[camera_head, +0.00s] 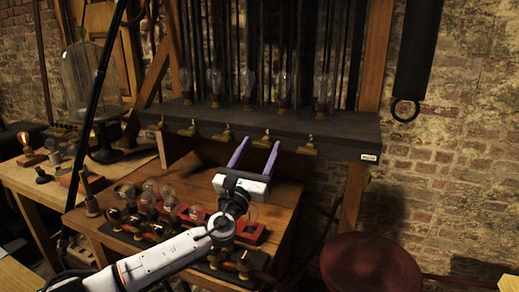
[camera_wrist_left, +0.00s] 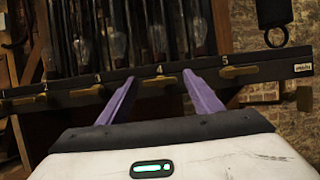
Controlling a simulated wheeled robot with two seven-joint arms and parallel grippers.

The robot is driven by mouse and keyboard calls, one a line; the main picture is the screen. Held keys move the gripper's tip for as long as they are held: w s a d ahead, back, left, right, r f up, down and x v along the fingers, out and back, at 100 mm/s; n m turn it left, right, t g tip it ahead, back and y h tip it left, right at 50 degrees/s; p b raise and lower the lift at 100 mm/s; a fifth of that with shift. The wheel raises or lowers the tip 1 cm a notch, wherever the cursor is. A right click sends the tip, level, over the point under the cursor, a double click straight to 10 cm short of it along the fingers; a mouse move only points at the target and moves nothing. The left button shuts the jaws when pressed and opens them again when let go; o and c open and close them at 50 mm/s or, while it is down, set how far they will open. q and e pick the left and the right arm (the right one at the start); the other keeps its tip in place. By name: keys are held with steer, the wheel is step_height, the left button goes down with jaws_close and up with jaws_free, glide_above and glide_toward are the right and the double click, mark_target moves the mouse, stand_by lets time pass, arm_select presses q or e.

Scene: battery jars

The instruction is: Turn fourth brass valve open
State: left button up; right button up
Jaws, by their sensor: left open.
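The fourth brass valve (camera_wrist_left: 160,81) sits on the front face of the dark shelf, under the label 4. Its handle lies roughly level along the shelf edge, like its neighbours. In the head view the fourth valve (camera_head: 264,144) shows between the purple fingers. My left gripper (camera_head: 252,141) is open and empty in front of the shelf. In the left wrist view its fingertips (camera_wrist_left: 158,78) stand apart on either side of the valve. I cannot tell whether they touch it. My right gripper is not in view.
The third valve (camera_wrist_left: 88,91) and fifth valve (camera_wrist_left: 243,71) are close on either side. Glass bulbs (camera_head: 283,88) stand on the shelf (camera_head: 345,132) above. Below is a wooden table with bulbs and red blocks (camera_head: 249,233). A round red seat (camera_head: 370,262) stands lower right.

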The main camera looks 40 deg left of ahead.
arm_select(q)
steer(key=c, duration=1.1)
steer(key=shift+o, duration=0.2)
